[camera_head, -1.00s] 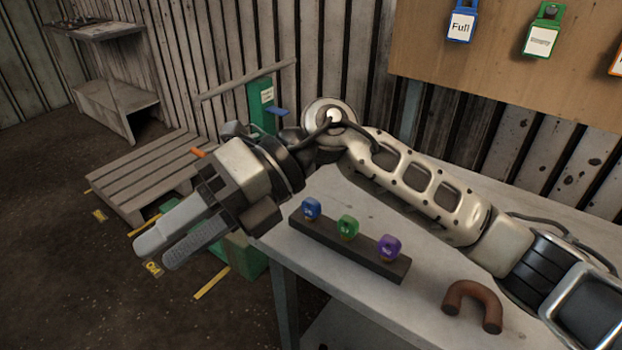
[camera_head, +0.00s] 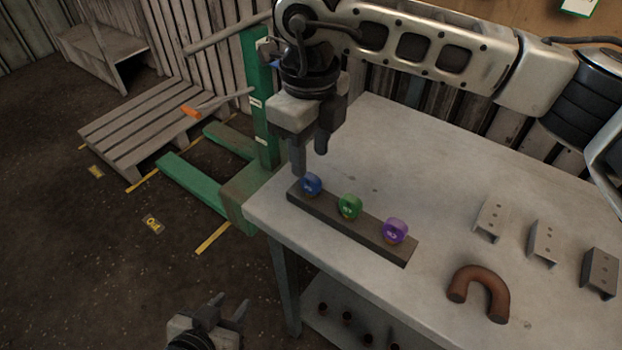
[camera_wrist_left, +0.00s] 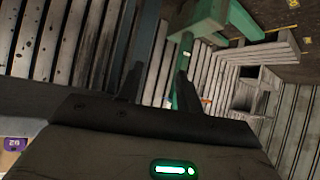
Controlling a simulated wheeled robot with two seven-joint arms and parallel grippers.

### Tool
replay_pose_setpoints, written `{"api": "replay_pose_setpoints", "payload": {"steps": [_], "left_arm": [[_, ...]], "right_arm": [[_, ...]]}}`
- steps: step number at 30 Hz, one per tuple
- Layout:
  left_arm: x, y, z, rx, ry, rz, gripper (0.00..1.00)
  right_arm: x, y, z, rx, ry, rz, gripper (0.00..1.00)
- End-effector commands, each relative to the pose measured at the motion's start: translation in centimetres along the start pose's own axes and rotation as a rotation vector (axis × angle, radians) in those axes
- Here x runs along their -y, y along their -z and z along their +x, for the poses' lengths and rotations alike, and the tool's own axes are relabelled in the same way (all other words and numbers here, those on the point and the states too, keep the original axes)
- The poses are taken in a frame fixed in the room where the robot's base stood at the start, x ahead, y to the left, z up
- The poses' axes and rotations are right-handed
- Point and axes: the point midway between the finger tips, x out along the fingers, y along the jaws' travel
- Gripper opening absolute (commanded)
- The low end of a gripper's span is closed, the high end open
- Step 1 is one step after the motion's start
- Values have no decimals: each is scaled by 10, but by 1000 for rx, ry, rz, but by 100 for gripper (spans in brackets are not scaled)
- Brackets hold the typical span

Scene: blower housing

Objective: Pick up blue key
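The blue key (camera_head: 311,184) stands at the left end of a dark holder bar (camera_head: 350,228) on the table. A green key (camera_head: 349,206) and a purple key (camera_head: 396,231) stand in the same bar to its right. My right gripper (camera_head: 311,162) points down just above the blue key, its two fingers apart with nothing between them. Whether a fingertip touches the key cannot be told. My left gripper (camera_head: 229,308) is low at the bottom edge, away from the table top. Its fingers are apart and empty in the left wrist view (camera_wrist_left: 155,85).
The grey table (camera_head: 400,140) carries a brown U-shaped pipe (camera_head: 480,291) and metal brackets (camera_head: 543,241) on the right. A green pallet jack (camera_head: 262,100) stands beyond the table's left end, near a wooden pallet (camera_head: 150,125). The table behind the holder is clear.

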Motion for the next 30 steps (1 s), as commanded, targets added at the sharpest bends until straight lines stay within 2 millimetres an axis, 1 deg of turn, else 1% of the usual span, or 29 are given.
{"api": "replay_pose_setpoints", "payload": {"steps": [1, 3, 8, 12, 16, 19, 25, 26, 27, 30], "left_arm": [[0, 0, -1, 2, 1, 0, 36], [1, 0, -1, 4, 2, 1, 36], [1, -1, -3, 12, 3, 1, 36], [2, 2, -7, 20, 7, 3, 36], [3, 1, -8, 22, 10, 3, 36], [3, 1, -8, 23, 11, 2, 36], [3, 0, -6, 23, 12, -2, 36], [3, 0, -6, 22, 12, -2, 36], [4, 1, -5, 21, 13, -2, 36], [4, 2, -5, 18, 13, -2, 36]], "right_arm": [[0, 0, 6, -1, -2, 0, 40], [0, 0, 11, 1, -1, 0, 40], [0, 0, 21, -2, -3, 0, 40], [3, -1, 41, -2, -4, -1, 40], [4, -1, 59, -1, -3, -1, 40], [4, -1, 66, 1, -2, -1, 40], [4, -2, 67, 2, -1, -2, 40], [4, -2, 67, 2, -1, -2, 37], [4, -2, 67, 2, -1, -2, 26], [4, -2, 66, 2, -2, -2, 0]]}}
